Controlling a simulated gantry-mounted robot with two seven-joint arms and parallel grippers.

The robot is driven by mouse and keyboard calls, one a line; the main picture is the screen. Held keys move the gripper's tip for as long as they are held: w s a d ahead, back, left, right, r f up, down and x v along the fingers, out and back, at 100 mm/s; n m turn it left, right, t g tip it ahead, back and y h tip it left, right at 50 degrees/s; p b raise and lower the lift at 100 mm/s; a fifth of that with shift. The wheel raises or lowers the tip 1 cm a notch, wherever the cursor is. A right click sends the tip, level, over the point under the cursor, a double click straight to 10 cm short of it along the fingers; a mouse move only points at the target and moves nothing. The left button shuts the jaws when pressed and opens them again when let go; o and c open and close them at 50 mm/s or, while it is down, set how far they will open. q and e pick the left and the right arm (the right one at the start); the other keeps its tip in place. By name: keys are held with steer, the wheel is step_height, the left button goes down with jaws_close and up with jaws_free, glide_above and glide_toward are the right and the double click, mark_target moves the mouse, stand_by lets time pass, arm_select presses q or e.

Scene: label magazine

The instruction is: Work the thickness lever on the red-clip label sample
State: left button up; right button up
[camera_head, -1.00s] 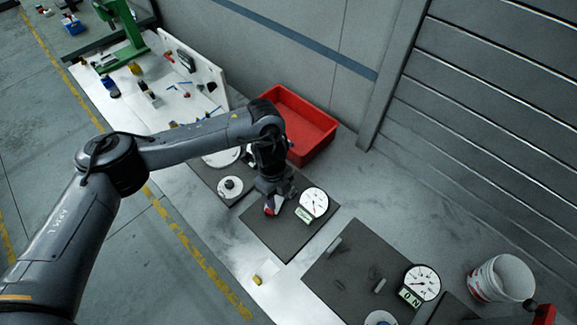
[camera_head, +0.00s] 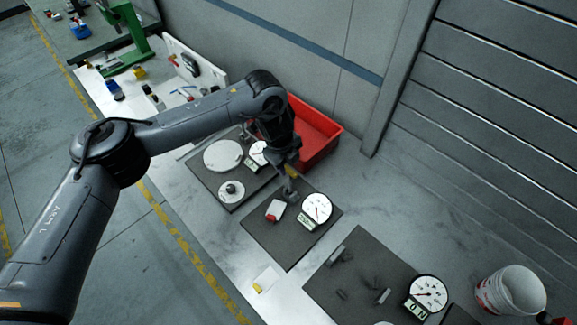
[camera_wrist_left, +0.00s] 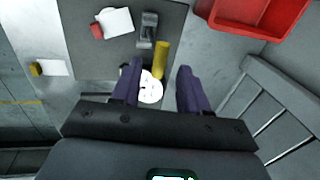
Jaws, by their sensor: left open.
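The red-clip label sample (camera_head: 276,210), a white label with a red clip, lies on a dark mat. In the wrist view the sample (camera_wrist_left: 117,21) is beside the gauge's grey block (camera_wrist_left: 148,28); whether its edge is under the block I cannot tell. The thickness gauge (camera_head: 316,208) has a white dial and a small green-lit display. Its yellow lever (camera_wrist_left: 162,60) shows in the wrist view, close to the gap between my fingers. My left gripper (camera_wrist_left: 158,72) is open and empty, with the white dial (camera_wrist_left: 151,90) seen between its fingers. My right gripper is not in view.
A yellow-clip label (camera_head: 264,280) lies on the white bench in front of the mat. Another dial gauge (camera_head: 427,292) stands on the right mat (camera_head: 350,280). A red bin (camera_head: 315,140) is behind my arm. A white bucket (camera_head: 510,290) stands at right.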

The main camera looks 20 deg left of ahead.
mark_target(290, 171)
arm_select(q)
steer(key=shift+w+d+f, duration=0.1)
steer(key=shift+w+f, duration=0.05)
steer(key=shift+f, duration=0.6)
steer(key=shift+w+d+f, duration=0.1)
steer(key=shift+f, duration=0.6)
steer(key=shift+c, duration=0.3)
jaws_close()
